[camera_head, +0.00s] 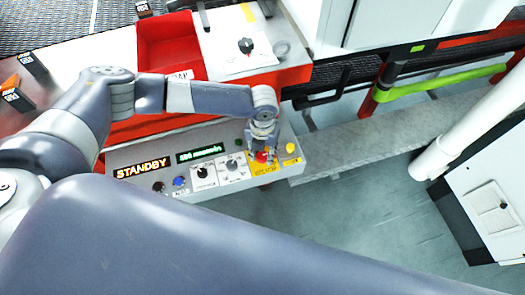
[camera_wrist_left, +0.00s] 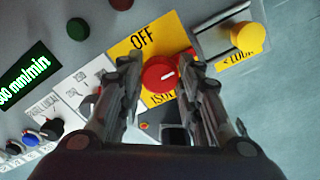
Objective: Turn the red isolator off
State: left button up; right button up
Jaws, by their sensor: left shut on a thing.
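The red isolator (camera_wrist_left: 160,74) is a round red knob with a white pointer mark, on a yellow plate (camera_wrist_left: 140,42) lettered OFF. In the left wrist view it sits between the fingertips of my left gripper (camera_wrist_left: 160,78), which is shut on it. In the head view my left gripper (camera_head: 262,143) reaches down onto the right part of the control panel, and the red isolator (camera_head: 262,157) shows partly below the fingers. The knob's white mark points toward the upper right in the wrist view. My right gripper does not show.
The panel (camera_head: 215,180) also carries a yellow knob (camera_wrist_left: 248,37), black selector knobs (camera_head: 203,172), a blue button (camera_head: 179,181) and a STANDBY display (camera_head: 142,170). A red bin (camera_head: 170,45) stands behind. Open floor (camera_head: 340,220) lies to the right.

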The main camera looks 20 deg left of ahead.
pick_arm(q)
jog(key=shift+s+n+p, duration=0.1)
jog(key=shift+n+p, duration=0.45)
jog(key=shift+n, duration=0.15)
jog(key=n+p, duration=0.3)
jog(key=n, duration=0.1)
jog(key=shift+r, duration=0.1)
jog(key=n+p, duration=0.2)
jog(key=n, duration=0.1)
jog(key=shift+n, duration=0.4)
jog(key=n+p, duration=0.1)
jog(key=n, duration=0.1)
jog(key=shift+n, duration=0.4)
jog(key=n+p, duration=0.3)
jog(key=n, duration=0.1)
jog(key=shift+a+n, duration=0.1)
jog(key=shift+n, duration=0.9)
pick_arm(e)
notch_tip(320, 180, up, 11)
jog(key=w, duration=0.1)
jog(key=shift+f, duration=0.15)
pick_arm(q)
jog(key=shift+p, duration=0.3)
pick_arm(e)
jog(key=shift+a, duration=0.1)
